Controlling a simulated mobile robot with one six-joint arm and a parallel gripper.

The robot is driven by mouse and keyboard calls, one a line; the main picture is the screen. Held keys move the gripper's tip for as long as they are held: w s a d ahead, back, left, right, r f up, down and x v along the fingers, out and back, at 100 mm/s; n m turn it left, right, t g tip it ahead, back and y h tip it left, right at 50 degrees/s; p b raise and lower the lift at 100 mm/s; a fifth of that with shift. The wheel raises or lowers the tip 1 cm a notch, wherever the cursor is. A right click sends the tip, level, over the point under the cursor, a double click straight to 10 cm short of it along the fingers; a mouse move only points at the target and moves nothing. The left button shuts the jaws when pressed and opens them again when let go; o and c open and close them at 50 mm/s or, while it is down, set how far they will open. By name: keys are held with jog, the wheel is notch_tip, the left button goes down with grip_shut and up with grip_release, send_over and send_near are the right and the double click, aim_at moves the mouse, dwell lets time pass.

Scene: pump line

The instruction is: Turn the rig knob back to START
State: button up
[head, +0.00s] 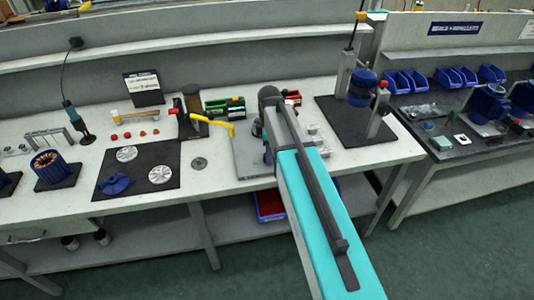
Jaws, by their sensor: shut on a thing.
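My arm reaches from the bottom right up to the middle of the bench, and its dark wrist end stands over a grey base plate (246,160). My gripper's jaws are hidden behind my own arm links, so what lies between them does not show. I cannot make out the rig knob or its START mark; the middle of the grey plate is covered by my arm. Small metal parts (315,130) show on the plate's right side, just beside the arm.
A stand with a blue cylinder (362,88) is on a black mat at right. A yellow-handled tool (214,123) and green boxes (226,107) are left of my arm. A black mat (135,183) holds metal discs farther left. A second bench stands at right.

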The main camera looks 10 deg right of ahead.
jog(key=shift+w+a+r+n, duration=0.1)
jog(key=shift+n, duration=0.45)
jog(key=shift+w+a+n, duration=0.1)
jog(key=shift+n, duration=0.45)
jog(key=shift+s, duration=0.1)
jog(key=o, duration=1)
jog(key=shift+o, duration=0.2)
jog(key=shift+d, duration=0.1)
jog(key=shift+s, duration=0.1)
notch_tip(320, 180, up, 14)
jog(key=b, duration=0.2)
jog(key=shift+b, duration=0.35)
